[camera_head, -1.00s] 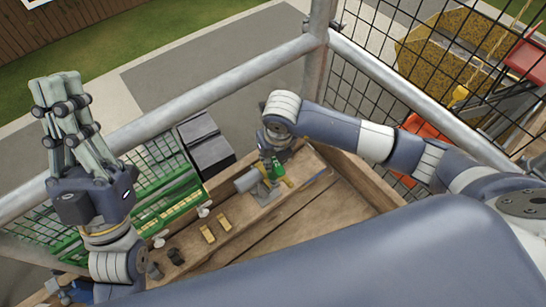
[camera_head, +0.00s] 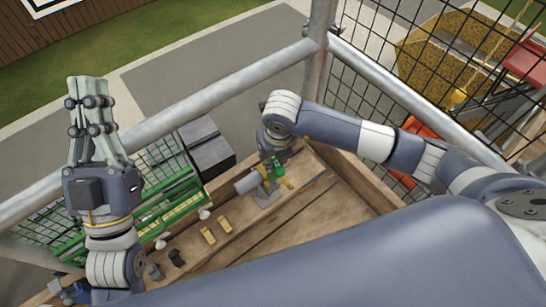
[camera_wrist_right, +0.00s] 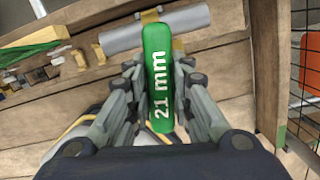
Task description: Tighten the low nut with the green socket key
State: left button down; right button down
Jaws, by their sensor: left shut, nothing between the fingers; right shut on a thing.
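The green socket key (camera_wrist_right: 157,75) is marked "21 mm" and points away from my right wrist camera toward a grey pipe (camera_wrist_right: 120,40) with a brass-coloured bracket (camera_wrist_right: 150,15). My right gripper (camera_wrist_right: 159,66) is shut on the key's handle. In the head view, the key (camera_head: 278,172) shows as a small green patch below my right wrist, beside the grey pipe (camera_head: 248,182). The low nut and the key's socket end cannot be made out. My left gripper (camera_head: 90,84) is shut and empty, raised at the left with its fingers upward.
Two brass-coloured blocks (camera_head: 216,231) and small dark cylinders (camera_head: 176,258) sit on the wooden bench (camera_head: 290,222). A green rack (camera_head: 170,205) and dark boxes (camera_head: 208,152) stand behind. A metal rail (camera_head: 210,92) and mesh fence (camera_head: 380,80) border the space.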

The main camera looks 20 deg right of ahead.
pick_arm(q)
jog(key=shift+w+d+f+g, duration=0.1)
jog(key=shift+w+f+g, duration=0.75)
jog(key=shift+f, duration=0.2)
pick_arm(e)
jog(key=shift+r, duration=0.4)
jog(key=shift+a, duration=0.1)
